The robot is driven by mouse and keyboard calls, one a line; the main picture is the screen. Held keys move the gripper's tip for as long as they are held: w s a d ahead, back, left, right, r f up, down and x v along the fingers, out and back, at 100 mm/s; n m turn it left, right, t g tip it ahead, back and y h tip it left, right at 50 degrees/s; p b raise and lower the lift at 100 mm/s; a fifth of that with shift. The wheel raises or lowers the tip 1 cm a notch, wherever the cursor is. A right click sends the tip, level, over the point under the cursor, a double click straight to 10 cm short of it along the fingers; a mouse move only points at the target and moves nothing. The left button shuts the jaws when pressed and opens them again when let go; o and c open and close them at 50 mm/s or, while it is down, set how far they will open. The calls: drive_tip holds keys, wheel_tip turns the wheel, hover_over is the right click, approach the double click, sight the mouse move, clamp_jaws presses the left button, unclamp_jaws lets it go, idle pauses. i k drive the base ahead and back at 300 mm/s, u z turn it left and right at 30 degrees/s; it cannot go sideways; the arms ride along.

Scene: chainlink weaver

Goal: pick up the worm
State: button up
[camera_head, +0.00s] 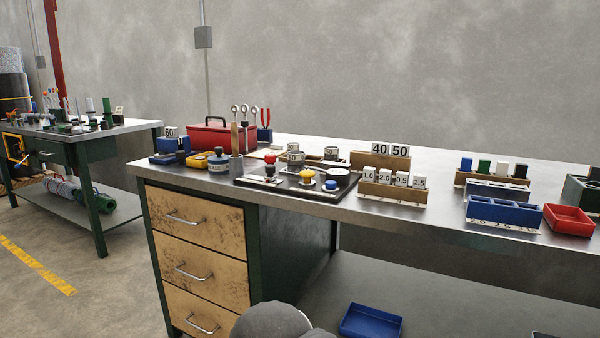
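I cannot make out which of the small items is the worm. Several small items stand on the steel workbench (440,225). A black tray (335,208) near its left end carries knobs with red, yellow and blue tops and a round white-topped piece. A wooden block (392,191) beside it holds white number tags. My gripper is not in view. A grey rounded part at the bottom edge looks like part of my arm and hides some of the lower shelf.
Behind the tray are a red toolbox (207,138) and a holder with upright tools. A blue slotted block (503,213) and a red bin (568,219) stand at the right. A blue tray (370,322) lies on the lower shelf. Open floor lies left of the drawers (197,219).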

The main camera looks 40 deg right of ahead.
sight(295, 159)
drive_tip(key=u, duration=0.1)
drive_tip(key=k, duration=0.2)
drive_tip(key=z, duration=1)
